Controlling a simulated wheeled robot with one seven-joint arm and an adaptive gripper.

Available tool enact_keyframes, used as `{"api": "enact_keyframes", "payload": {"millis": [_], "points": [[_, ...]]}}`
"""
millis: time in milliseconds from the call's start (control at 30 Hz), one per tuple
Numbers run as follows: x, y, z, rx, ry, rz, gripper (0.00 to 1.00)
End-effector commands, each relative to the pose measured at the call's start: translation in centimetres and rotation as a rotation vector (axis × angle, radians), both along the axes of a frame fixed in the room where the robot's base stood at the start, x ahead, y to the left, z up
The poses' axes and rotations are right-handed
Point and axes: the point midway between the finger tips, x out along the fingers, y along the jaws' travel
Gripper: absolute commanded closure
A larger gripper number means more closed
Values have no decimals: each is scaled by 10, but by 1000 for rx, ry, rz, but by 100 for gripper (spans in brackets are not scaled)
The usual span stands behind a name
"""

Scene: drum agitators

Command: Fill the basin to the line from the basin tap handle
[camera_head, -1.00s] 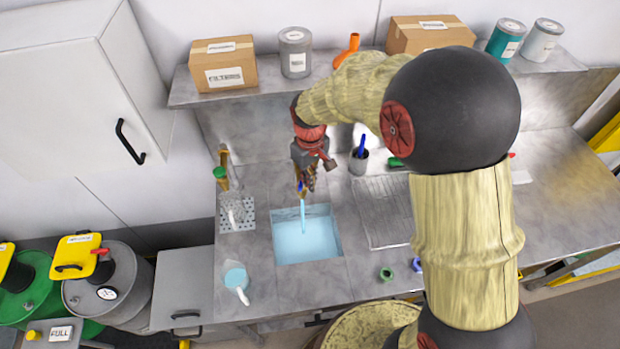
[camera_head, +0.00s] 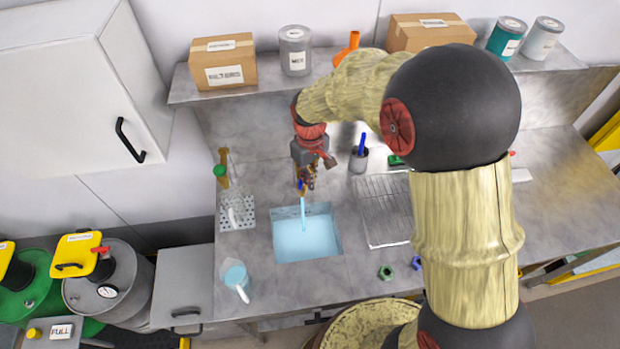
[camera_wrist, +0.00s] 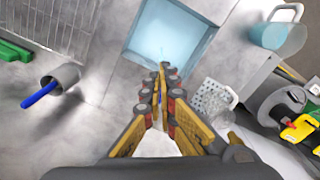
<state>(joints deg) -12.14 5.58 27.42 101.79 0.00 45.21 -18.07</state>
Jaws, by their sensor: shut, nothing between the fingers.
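The basin (camera_head: 308,246) is a square sink set into the grey counter, with pale blue water in it. A blue stream of water (camera_head: 303,212) falls into it from the tap. The basin also shows in the wrist view (camera_wrist: 172,38). My gripper (camera_head: 304,184) is at the basin's back edge, over the tap, its fingers together and empty; in the wrist view its fingertips (camera_wrist: 163,70) meet near the basin's edge. The tap body and its handle are mostly hidden behind my gripper. The fill line cannot be made out.
A perforated rack with glassware (camera_head: 238,213) stands left of the basin, and a jug (camera_head: 236,278) at front left. A drying grid (camera_head: 385,208) lies to the right. A cup with a blue-handled tool (camera_head: 359,160) stands behind. A shelf with boxes and cans overhangs the back.

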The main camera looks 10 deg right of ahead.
Motion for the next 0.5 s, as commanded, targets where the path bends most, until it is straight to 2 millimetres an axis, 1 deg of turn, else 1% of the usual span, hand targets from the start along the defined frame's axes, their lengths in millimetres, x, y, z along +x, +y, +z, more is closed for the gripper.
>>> {"api": "enact_keyframes", "payload": {"millis": [333,500], "points": [[0,0,-1,0,0,0,100],[0,0,-10,0,0,0,100]]}}
